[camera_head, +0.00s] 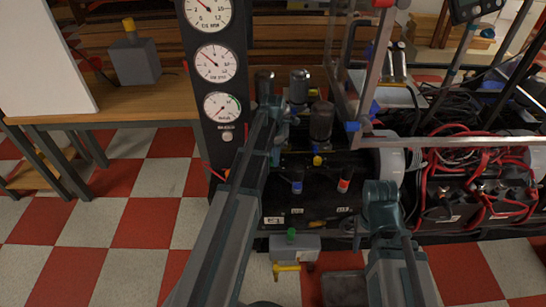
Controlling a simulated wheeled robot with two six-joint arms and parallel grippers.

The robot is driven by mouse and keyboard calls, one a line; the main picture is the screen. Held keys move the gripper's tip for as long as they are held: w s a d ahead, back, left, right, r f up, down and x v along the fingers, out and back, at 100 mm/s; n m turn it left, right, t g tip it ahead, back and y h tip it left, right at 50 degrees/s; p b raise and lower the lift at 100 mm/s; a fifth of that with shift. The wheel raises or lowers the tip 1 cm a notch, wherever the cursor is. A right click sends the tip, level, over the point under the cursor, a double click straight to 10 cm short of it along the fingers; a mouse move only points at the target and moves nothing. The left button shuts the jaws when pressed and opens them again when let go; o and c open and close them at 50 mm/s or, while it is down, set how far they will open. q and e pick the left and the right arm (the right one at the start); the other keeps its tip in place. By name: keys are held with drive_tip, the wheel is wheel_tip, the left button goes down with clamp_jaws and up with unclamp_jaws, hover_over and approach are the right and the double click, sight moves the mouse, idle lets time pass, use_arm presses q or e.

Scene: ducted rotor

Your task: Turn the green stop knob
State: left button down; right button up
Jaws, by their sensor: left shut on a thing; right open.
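The green stop knob (291,233) stands on a small grey box (306,245) low on the front of the black machine (330,210), with a yellow lever below it. No gripper touches the knob. My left arm reaches up past its left side; the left gripper (279,112) is shut among dark cylinders at the top of the machine. What it holds is hard to make out. My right gripper (381,192) is open in front of the machine's right part, right of and above the knob. Its fingertips are hard to tell from the arm.
A black column with three dials (217,63) stands left of my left arm. A wooden table (150,103) with a grey box (135,62) is at left. Red cables (465,175) and batteries fill the right side. A frame rises behind the machine.

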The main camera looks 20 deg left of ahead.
use_arm(q)
drive_tip(key=shift+n, duration=0.4)
drive_tip(key=c, duration=0.5)
unclamp_jaws()
drive_tip(key=shift+r, duration=0.1)
wheel_tip(320, 180, up, 14)
drive_tip(key=p, duration=1.4)
drive_tip(key=shift+f, duration=0.2)
